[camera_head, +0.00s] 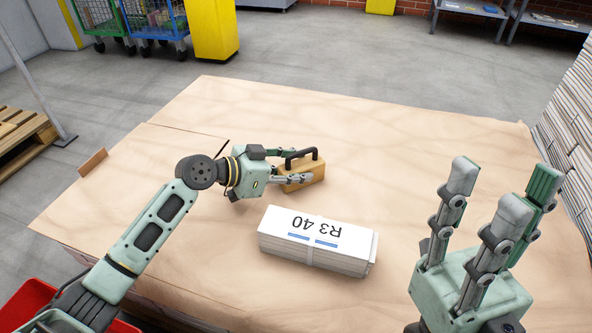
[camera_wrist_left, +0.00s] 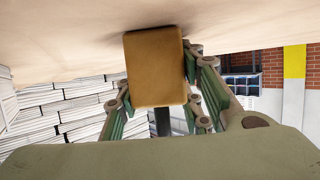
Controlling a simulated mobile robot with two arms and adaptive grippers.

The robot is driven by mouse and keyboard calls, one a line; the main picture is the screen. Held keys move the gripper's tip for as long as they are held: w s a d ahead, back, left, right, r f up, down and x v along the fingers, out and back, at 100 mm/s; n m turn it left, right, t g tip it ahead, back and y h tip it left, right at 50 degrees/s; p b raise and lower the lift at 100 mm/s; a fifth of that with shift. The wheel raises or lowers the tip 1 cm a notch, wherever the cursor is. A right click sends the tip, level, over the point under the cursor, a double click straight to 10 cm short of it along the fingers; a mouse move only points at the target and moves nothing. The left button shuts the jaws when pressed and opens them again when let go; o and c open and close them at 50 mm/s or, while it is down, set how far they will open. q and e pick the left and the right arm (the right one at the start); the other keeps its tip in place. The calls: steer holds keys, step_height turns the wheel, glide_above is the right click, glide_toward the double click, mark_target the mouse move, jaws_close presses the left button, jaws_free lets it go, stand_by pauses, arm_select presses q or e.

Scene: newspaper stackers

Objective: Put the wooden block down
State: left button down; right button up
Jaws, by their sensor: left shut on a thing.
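The wooden block (camera_head: 304,176), tan with a dark handle on top, is near the middle of the paper-covered table (camera_head: 400,150). My left gripper (camera_head: 296,166) is shut on it, with fingers along its sides. In the left wrist view the block (camera_wrist_left: 155,68) shows its flat end between the fingers, close to the tabletop (camera_wrist_left: 80,30). I cannot tell whether its underside touches the table. My right gripper (camera_head: 497,205) is open and empty, fingers pointing up, at the right front.
A white bundle of papers marked R3 40 (camera_head: 315,240) lies in front of the block. A small brown piece (camera_head: 93,162) is at the table's left edge. Tall newspaper stacks (camera_head: 572,125) stand at the right. A red bin (camera_head: 30,300) is front left. The table behind the block is clear.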

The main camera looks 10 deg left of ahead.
arm_select(q)
steer(key=shift+f, duration=0.2)
steer(key=c, duration=1.2)
jaws_free()
